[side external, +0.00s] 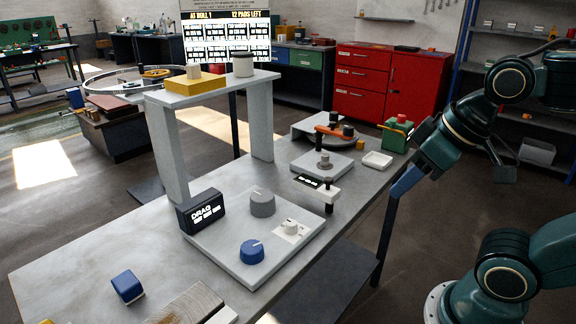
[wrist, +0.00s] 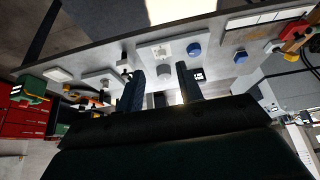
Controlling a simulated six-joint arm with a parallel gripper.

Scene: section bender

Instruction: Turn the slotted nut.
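I cannot tell for certain which part is the slotted nut; no slot can be made out at this size. A small grey round piece (side external: 325,160) stands on a pale square plate in the middle of the bench. Nearer, a white knob (side external: 291,227) sits on a white square on the grey panel, and it also shows in the wrist view (wrist: 163,50). My gripper (side external: 400,184) is at the bench's right edge, apart from these parts. In the wrist view my gripper's two fingers (wrist: 158,80) are spread, with nothing held between them.
The grey panel (side external: 225,251) carries a grey knob (side external: 262,204), a blue knob (side external: 251,252) and a DRAG display (side external: 201,212). Beyond are a post with a white arm (side external: 318,193), an orange lever (side external: 334,131), a white tray (side external: 377,159) and a green box (side external: 397,134). A raised shelf (side external: 212,88) stands behind.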

